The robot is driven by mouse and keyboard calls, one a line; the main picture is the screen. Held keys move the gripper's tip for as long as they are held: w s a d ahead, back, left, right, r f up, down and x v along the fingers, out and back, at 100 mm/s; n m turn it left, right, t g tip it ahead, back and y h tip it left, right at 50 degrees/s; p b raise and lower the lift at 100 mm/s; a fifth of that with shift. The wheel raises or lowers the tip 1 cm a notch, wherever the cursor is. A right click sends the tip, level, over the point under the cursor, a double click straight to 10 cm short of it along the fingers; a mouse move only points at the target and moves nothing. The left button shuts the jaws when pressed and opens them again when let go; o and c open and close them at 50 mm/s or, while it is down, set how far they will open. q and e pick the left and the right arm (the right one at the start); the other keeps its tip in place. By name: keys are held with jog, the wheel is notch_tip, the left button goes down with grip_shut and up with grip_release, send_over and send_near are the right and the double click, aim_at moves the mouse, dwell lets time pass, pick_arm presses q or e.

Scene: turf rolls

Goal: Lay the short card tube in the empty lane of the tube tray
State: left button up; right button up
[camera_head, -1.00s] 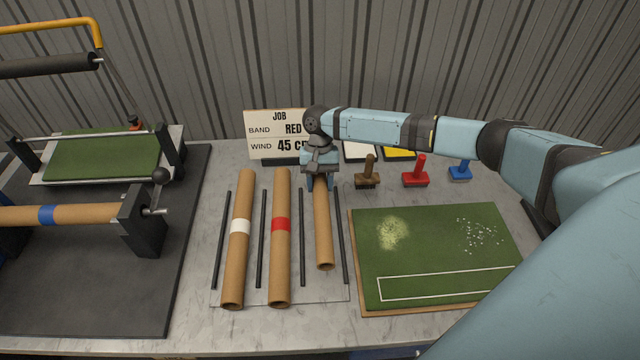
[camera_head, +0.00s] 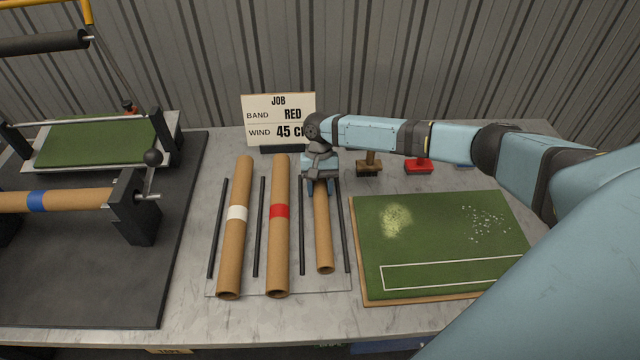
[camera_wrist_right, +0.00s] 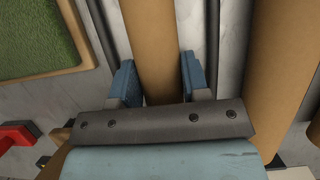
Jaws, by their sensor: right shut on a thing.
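The short card tube (camera_head: 323,232) is plain brown and lies lengthwise in the right lane of the tube tray (camera_head: 338,283), between two dark rails. Whether it rests fully on the tray floor I cannot tell. My right gripper (camera_head: 321,186) is shut on its far end; in the right wrist view the blue fingers (camera_wrist_right: 158,82) stand on both sides of the tube (camera_wrist_right: 150,40). The tray's other lanes hold a long tube with a white band (camera_head: 236,230) and a long tube with a red band (camera_head: 279,230). My left gripper is not in view.
A green turf board (camera_head: 440,240) lies right of the tray. Stamps with brown (camera_head: 369,163) and red (camera_head: 419,164) handles stand behind it. A job sign (camera_head: 279,118) stands behind the tray. A winding stand holding a blue-banded tube (camera_head: 60,200) is at the left.

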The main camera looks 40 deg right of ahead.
jog(key=o, duration=1.1)
jog(key=shift+c, duration=0.2)
jog(key=v, duration=1.3)
jog(key=shift+r+b, duration=0.4)
jog(key=shift+w+d, duration=0.1)
